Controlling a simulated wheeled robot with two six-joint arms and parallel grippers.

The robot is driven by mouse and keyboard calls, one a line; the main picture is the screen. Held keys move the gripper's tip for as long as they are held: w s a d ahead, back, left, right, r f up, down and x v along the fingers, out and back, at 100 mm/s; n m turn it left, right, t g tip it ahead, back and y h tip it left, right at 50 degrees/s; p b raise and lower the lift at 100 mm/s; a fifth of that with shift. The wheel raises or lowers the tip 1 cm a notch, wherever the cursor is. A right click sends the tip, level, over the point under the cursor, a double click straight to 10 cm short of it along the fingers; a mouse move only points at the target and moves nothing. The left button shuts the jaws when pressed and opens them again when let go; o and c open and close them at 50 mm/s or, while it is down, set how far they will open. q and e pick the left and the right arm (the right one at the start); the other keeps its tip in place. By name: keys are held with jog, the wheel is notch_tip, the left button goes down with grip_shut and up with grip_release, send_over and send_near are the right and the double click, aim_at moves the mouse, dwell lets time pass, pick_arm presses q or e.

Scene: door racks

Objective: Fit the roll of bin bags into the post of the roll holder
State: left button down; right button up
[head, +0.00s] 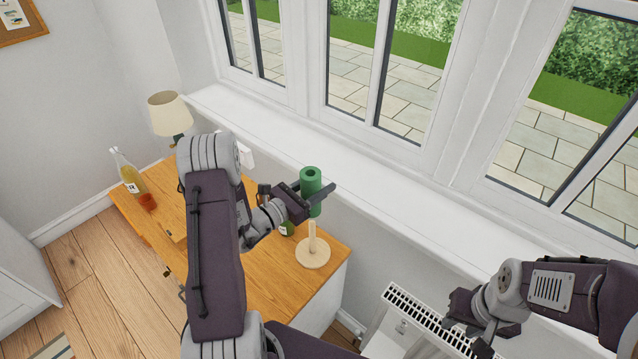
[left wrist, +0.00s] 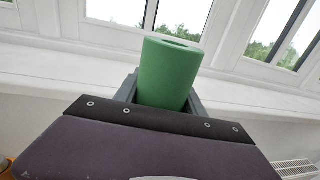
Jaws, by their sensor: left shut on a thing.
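The green roll of bin bags (head: 311,185) is upright in my left gripper (head: 316,194), whose fingers are shut around its side. The left wrist view also shows the roll (left wrist: 170,72) between the fingers, with the hole in its top end visible. The roll holder (head: 312,256) stands on the wooden cabinet top, a round pale wooden base with an upright post (head: 312,236). The roll is above the post, apart from it. My right gripper (head: 484,340) is at the lower right, far from the holder; its fingertips are partly cut off by the frame and unclear.
A bottle (head: 134,180) and a lamp (head: 170,115) stand toward the left of the cabinet (head: 290,290). A dark jar (head: 287,229) is close behind the holder, partly hidden by my gripper. The window sill (head: 400,200) runs behind; a radiator (head: 425,320) is at right.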

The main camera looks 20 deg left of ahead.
pick_arm(q)
notch_tip(320, 180, down, 4)
jog(key=b, duration=0.2)
jog(key=shift+r+b, duration=0.15)
jog(key=shift+b, duration=0.15)
dwell(1.2)
notch_tip(320, 180, down, 15)
jog(key=b, duration=1.3)
jog(key=shift+r, duration=0.15)
dwell(4.0)
